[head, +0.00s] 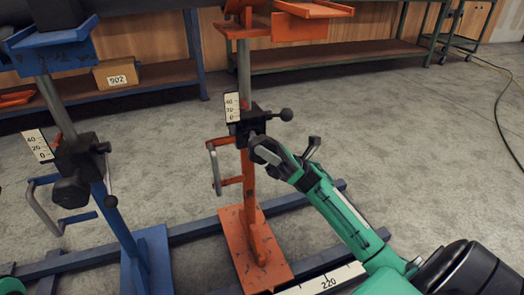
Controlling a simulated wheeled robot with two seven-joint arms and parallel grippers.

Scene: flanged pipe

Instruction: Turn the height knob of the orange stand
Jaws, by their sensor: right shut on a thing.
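The orange stand (250,222) stands upright in the middle, with a black clamp block (250,125) around its post. A white scale plate (232,107) is beside the block, and a black ball-ended lever (286,115) sticks out to the right. My right gripper (267,153) reaches in from the lower right, just below the block. It is shut on the dark height knob (259,142), which the fingers mostly hide. My left gripper is not in view.
A blue stand (118,225) with a similar black clamp and knob (71,190) is at left. Blue floor rails (195,230) run by both stand bases. A ruler strip (325,281) lies at the bottom. Shelves with a box (115,73) are behind; a cable (497,110) lies at right.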

